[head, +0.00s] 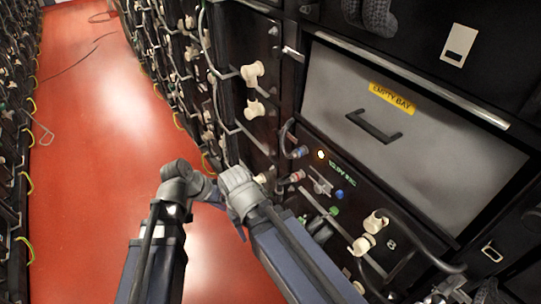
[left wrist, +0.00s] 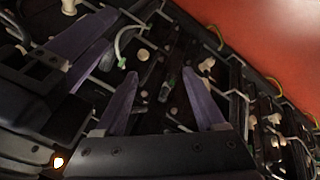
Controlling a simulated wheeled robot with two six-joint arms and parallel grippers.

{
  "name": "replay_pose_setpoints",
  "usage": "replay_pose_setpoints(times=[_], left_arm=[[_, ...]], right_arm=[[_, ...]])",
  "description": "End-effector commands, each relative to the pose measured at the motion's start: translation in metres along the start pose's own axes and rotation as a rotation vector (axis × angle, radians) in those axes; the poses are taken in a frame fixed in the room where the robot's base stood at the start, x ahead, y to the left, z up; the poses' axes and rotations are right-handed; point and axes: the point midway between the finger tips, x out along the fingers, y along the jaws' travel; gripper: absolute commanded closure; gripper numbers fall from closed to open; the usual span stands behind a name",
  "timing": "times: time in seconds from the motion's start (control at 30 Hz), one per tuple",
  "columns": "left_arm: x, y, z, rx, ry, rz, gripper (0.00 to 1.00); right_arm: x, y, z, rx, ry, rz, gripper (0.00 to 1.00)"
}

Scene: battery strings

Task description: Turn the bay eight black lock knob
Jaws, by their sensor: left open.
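In the left wrist view my left gripper (left wrist: 165,98) is open, with two purple-grey fingers spread apart and nothing visible between them. Beyond its fingertips are a dark rack front, a pale round knob (left wrist: 143,55) and a small dark piece with a green tip (left wrist: 170,82).
A grey panel with a handle (head: 374,126) bears a yellow "EMPTY BAY" label (head: 385,96). Cables and cream knobs crowd the racks. The red floor aisle (head: 95,120) is mostly clear.

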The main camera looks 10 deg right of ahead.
Motion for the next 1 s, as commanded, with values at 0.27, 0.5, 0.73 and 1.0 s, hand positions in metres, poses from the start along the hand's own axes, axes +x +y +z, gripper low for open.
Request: replay_pose_setpoints(times=[0.27, 0.5, 0.73, 1.0], left_arm=[[0.019, 0.019, -0.106, 0.297, 0.517, 0.301, 0.28], [-0.019, 0.035, -0.17, 0.439, 0.894, 0.381, 0.28], [-0.038, 0.036, -0.189, 0.467, 1.028, 0.382, 0.28], [-0.033, 0.043, -0.2, 0.47, 1.032, 0.385, 0.28]], right_arm=[[0.067, -0.006, -0.004, 0.0, 0.0, 0.0, 0.5], [0.083, -0.008, -0.005, 0.0, 0.0, 0.0, 0.5], [0.087, -0.008, -0.005, 0.0, 0.0, 0.0, 0.5], [0.086, -0.008, -0.005, 0.0, 0.0, 0.0, 0.5]])
